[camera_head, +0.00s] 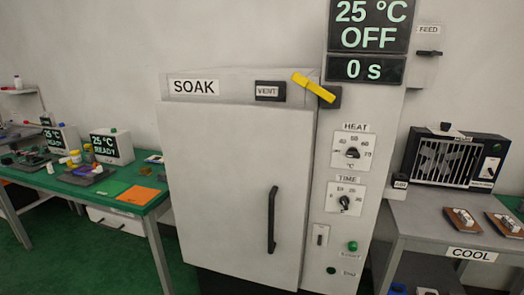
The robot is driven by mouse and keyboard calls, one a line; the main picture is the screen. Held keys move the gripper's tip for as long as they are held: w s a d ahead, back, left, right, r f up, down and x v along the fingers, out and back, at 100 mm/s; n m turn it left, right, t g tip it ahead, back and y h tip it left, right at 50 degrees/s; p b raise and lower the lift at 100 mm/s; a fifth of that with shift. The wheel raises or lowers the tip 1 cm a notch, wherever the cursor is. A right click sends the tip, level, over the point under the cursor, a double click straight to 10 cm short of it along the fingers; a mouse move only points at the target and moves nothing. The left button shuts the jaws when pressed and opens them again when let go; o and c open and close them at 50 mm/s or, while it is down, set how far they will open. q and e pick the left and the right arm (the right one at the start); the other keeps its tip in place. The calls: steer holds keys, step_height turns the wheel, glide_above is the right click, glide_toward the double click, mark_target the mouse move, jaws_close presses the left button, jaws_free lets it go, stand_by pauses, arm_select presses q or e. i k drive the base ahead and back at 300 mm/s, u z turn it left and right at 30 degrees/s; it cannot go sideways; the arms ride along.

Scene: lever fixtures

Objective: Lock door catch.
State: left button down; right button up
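The door catch is a yellow lever (313,87) at the top right of the oven labelled SOAK. It slants from upper left down to the right, where its end meets a dark block (330,97) on the control column. The white oven door (238,190) looks shut or nearly so; I cannot tell whether it is fully closed. It has a black vertical handle (272,220) on its right side. Neither of my grippers is in view.
A control column (350,200) with HEAT and TIME dials stands right of the door. A green-topped bench (90,188) with small items is at left. A grey table (455,225) labelled COOL, with a fan unit (455,158), is at right. Green floor (90,255) shows at left.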

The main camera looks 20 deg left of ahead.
mark_target(302, 81)
steer(key=z, duration=1.85)
steer(key=i, duration=1.3)
steer(key=u, duration=2)
